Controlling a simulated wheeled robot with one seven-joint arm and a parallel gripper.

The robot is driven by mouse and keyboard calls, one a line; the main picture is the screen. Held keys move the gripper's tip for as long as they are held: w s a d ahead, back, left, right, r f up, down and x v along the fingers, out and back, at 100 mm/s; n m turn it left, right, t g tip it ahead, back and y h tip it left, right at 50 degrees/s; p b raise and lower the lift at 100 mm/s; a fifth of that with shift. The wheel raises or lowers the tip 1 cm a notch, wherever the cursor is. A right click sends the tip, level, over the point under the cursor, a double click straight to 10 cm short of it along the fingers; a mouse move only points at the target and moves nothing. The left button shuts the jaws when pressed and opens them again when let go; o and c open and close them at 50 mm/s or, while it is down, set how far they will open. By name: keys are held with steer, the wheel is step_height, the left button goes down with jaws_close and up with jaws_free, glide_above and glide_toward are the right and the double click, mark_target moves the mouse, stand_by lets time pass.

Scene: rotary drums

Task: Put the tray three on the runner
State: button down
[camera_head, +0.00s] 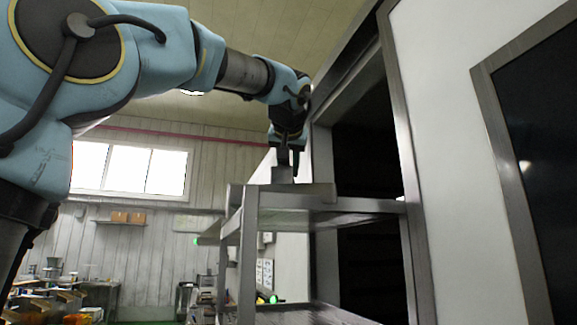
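A grey metal rack (246,260) with posts and shelves stands at the centre, seen from below. A flat grey tray-like piece (312,190) with a raised edge lies at its top level, and a small grey upright block (281,174) rises from it. I cannot tell which piece is tray three, or make out a runner. My gripper (288,157) points down at the top of this block. Its fingers are at or very near the block, but whether they grip it is unclear at this size.
A tall cabinet (445,120) with a metal-framed dark opening (365,150) stands close on the right of the rack. A lower shelf (300,315) shows at the bottom. Cluttered benches (75,295) lie far left below a window (130,168).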

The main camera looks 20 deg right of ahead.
steer(key=c, duration=1.1)
jaws_free()
steer(key=shift+f, duration=0.1)
steer(key=o, duration=0.4)
steer(key=shift+o, duration=0.2)
steer(key=b+v, duration=0.3)
steer(key=v, duration=0.9)
